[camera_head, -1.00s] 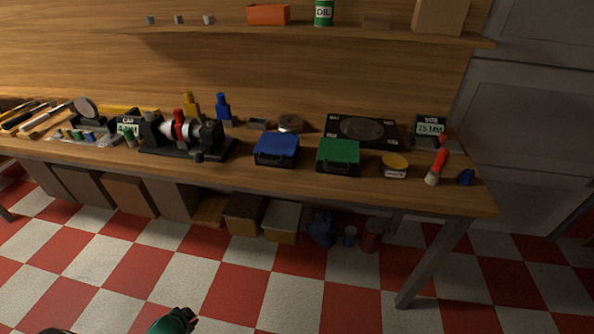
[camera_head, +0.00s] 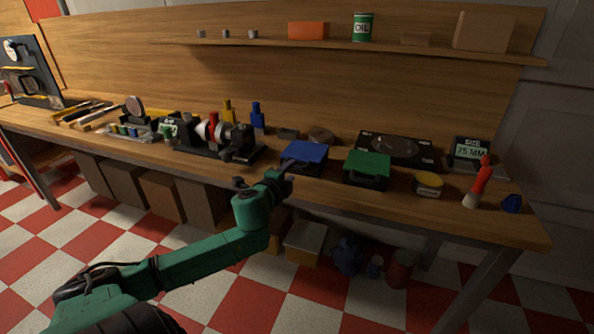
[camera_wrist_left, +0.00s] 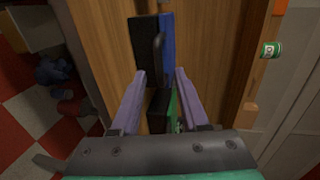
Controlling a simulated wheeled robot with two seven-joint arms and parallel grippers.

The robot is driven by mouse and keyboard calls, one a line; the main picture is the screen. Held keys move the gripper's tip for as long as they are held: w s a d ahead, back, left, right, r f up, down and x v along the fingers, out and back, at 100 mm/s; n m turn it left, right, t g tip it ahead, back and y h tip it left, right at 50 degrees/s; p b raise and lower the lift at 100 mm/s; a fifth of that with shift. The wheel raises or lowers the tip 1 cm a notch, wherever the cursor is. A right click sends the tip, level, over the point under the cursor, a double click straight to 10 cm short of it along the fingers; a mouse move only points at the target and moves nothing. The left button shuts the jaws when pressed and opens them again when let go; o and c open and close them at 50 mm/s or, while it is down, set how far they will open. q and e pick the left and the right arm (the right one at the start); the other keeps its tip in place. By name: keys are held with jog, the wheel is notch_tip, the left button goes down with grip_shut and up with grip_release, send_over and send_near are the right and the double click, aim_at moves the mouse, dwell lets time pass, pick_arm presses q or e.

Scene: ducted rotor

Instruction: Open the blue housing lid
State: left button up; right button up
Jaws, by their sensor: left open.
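The blue housing (camera_head: 306,152), a box with a blue lid and a dark body, sits on the workbench near its front edge. Its lid is shut. My left gripper (camera_head: 284,174) is at the box's front left side in the head view, partly blurred into the dark arm end. In the left wrist view my left gripper (camera_wrist_left: 160,75) shows two purple fingers spread apart with nothing held between them. The blue housing (camera_wrist_left: 168,45) lies just beyond the fingertips, with its dark front and handle (camera_wrist_left: 158,45) visible. Contact cannot be told. My right gripper is not in view.
A green-lidded box (camera_head: 367,165) stands right of the blue one. A dark rotor assembly (camera_head: 222,140) stands left, and blue (camera_head: 257,120) and yellow bottles behind. A yellow round tin (camera_head: 428,184) and a red-and-white tool (camera_head: 478,185) are at the right. Bins (camera_head: 305,240) sit below.

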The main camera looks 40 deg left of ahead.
aim_at(296, 167)
pick_arm(q)
jog(key=x, duration=0.5)
jog(key=shift+f, duration=0.1)
grip_shut()
dwell(1.2)
